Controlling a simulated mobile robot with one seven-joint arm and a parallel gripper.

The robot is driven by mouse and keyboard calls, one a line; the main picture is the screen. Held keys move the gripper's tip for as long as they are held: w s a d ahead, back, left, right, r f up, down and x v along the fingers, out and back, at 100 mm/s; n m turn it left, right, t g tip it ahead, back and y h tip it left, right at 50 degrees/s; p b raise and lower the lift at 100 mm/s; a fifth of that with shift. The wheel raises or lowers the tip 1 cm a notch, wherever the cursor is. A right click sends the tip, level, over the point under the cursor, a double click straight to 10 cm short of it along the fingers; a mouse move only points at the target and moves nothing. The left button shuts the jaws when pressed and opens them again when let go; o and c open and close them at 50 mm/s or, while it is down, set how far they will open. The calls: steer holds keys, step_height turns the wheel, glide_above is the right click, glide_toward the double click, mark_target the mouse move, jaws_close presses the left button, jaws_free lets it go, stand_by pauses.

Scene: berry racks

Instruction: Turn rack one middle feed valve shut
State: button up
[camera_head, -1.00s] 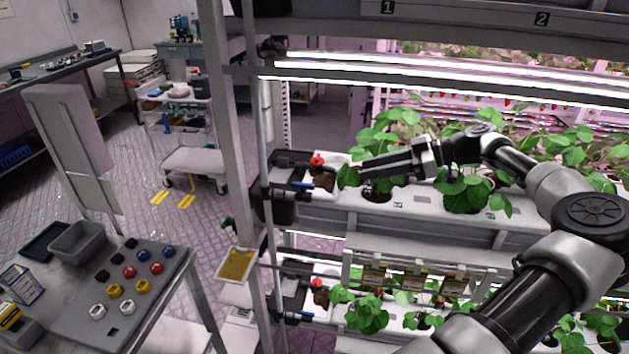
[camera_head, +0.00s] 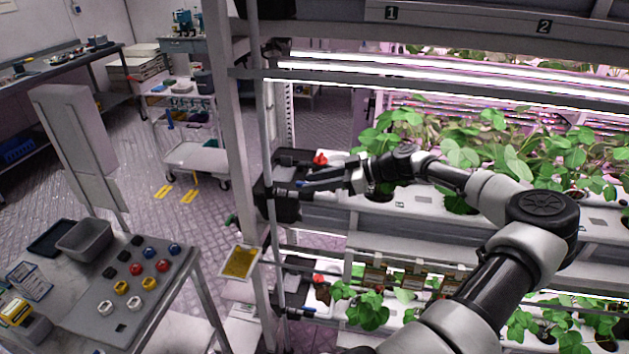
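Rack one, marked with a "1" plate (camera_head: 391,13), stands at the centre right. At the left end of its middle tier is a dark feed fitting (camera_head: 280,203) with a small valve handle that looked blue earlier. My gripper (camera_head: 302,187) reaches in from the right, and its fingertips are at that handle and mostly cover it. I cannot tell whether the fingers touch or hold the handle, or how far it is turned. A red knob (camera_head: 320,159) shows just above the fingers.
A similar blue handle (camera_head: 308,311) and red knob (camera_head: 318,280) sit on the tier below. Strawberry plants (camera_head: 462,155) fill the tiers under my arm. A rack post (camera_head: 243,130) stands left of the fitting. A table (camera_head: 180,318) with coloured knobs is at lower left.

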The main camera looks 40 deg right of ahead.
steer(key=shift+a, duration=0.1)
jaws_close()
